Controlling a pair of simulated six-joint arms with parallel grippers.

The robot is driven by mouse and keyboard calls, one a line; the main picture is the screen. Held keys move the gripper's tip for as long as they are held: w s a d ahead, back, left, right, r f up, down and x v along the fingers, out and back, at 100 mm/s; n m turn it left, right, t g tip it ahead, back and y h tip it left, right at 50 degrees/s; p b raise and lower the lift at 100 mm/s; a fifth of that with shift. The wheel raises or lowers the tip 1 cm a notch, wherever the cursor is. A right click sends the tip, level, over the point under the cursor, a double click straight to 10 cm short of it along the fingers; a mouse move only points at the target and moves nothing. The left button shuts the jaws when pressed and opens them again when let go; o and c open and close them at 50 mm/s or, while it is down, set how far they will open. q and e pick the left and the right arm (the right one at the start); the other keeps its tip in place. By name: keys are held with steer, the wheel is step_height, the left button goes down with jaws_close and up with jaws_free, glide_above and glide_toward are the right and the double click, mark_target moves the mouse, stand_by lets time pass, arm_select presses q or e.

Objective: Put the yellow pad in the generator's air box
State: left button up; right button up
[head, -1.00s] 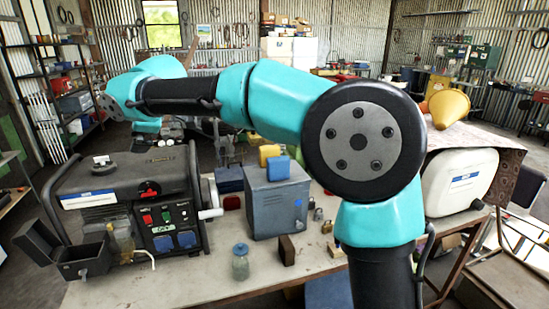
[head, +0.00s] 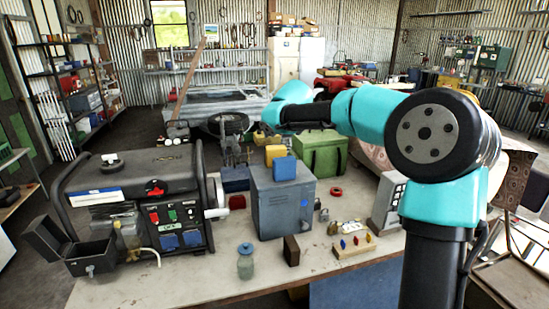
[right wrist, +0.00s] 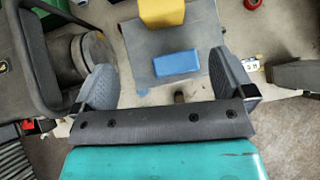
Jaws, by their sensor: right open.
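The yellow pad (head: 275,153) lies on top of the grey cabinet (head: 281,205), behind a blue pad (head: 285,168). In the right wrist view the yellow pad (right wrist: 162,12) is at the top edge, beyond the blue pad (right wrist: 176,63). The generator (head: 140,205) stands at the left of the table. Its air box (head: 88,257) is a dark box at the front left, lid tipped open to the left. My right gripper (right wrist: 165,82) is open and empty, fingers apart above the cabinet area. In the head view its fingers cannot be made out. My left gripper is not in view.
A glass jar (head: 245,263), a small dark block (head: 291,250) and a board with coloured pegs (head: 354,245) stand on the table (head: 200,283). A green case (head: 322,154) is behind the cabinet. The front of the table is mostly clear.

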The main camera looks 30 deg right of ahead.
mark_target(276, 147)
stand_by(0.3)
steer(key=x, duration=1.2)
steer(key=shift+w+d, duration=0.1)
steer(key=shift+f, duration=0.1)
steer(key=shift+x, duration=2.55)
steer(key=shift+d, duration=0.1)
steer(key=c, duration=0.7)
